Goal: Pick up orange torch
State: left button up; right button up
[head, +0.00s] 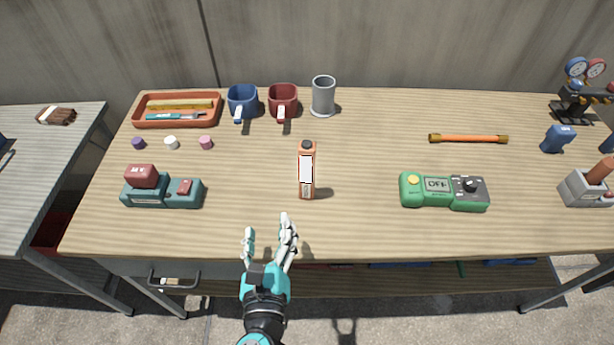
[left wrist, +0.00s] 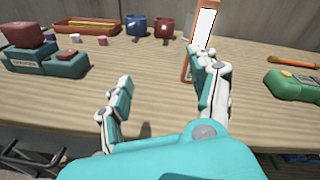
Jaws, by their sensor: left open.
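The orange torch (head: 307,180), an upright orange block with a bright white front panel and a dark cap, stands on the workbench near its middle. In the left wrist view the torch (left wrist: 187,68) is at the top, its lower part partly behind my fingers. My left gripper (head: 268,238) is open and empty at the bench's front edge, in front and to the left of the torch, apart from it. Its two fingers also show in the left wrist view (left wrist: 165,95). My right gripper is not in view.
A teal device (head: 165,194) is at left and a green meter (head: 440,192) at right. Behind are a tray (head: 143,122), blue mug (head: 242,98), red mug (head: 283,99) and grey tankard (head: 323,93). An orange rod (head: 468,139) lies at right. Bench around the torch is clear.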

pick_arm(q)
jog(key=d+r+m+t+h, duration=0.2)
jog(key=d+r+m, duration=0.1)
jog(key=d+m, duration=0.25)
jog(key=p, duration=0.3)
send_near(306, 164)
jog(key=shift+m, duration=0.25)
jog(key=w, duration=0.5)
jog(key=shift+w+d+r, duration=0.15)
jog(key=shift+w+d, duration=0.05)
jog(key=shift+w, duration=0.05)
jog(key=w, duration=0.5)
jog(key=shift+w+d+r, duration=0.1)
jog(key=shift+w+d, duration=0.1)
jog(key=shift+d, duration=0.05)
jog(key=shift+w, duration=0.35)
jog(key=shift+c, duration=0.2)
grip_shut()
